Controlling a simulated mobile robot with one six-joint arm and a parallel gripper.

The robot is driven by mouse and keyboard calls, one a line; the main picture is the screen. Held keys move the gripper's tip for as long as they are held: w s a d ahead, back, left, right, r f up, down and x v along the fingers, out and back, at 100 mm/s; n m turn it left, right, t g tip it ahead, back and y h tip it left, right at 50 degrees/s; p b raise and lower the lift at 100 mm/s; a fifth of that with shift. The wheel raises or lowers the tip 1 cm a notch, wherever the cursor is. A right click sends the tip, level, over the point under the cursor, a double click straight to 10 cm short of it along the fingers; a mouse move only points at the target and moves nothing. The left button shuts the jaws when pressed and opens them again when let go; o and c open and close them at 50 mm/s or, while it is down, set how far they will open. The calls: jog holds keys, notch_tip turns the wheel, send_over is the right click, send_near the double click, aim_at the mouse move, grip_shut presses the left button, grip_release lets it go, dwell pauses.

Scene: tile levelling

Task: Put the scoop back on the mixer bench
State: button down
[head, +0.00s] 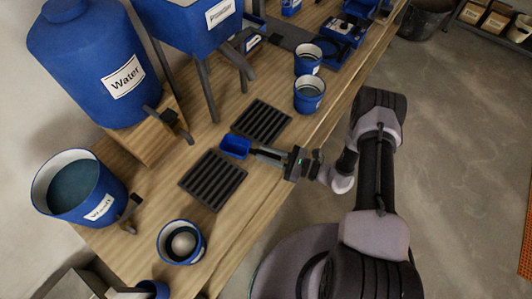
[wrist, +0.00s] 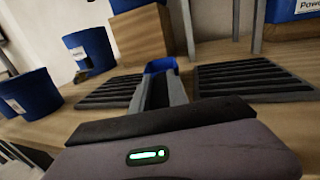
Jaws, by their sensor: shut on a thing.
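The blue scoop (head: 236,146) is in my gripper (head: 262,155), over the wooden mixer bench (head: 135,215). In the head view its bowl is between two black slatted racks, close to the bench top. In the wrist view the scoop (wrist: 161,66) shows beyond the fingertips, between the racks, and my gripper (wrist: 160,92) is shut on it. The fingers hide the scoop's handle. I cannot tell whether the bowl touches the bench.
One black rack (head: 213,180) lies nearer the front, another (head: 262,122) farther back. A Water tank (head: 85,60), a Powder hopper (head: 195,30) and a Wash bucket (head: 80,187) stand on the bench's left side. A bucket (head: 181,242) stands at the front; two more (head: 309,95) stand beyond the far rack.

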jog(key=shift+f, duration=0.35)
jog(key=c, duration=1.2)
grip_release()
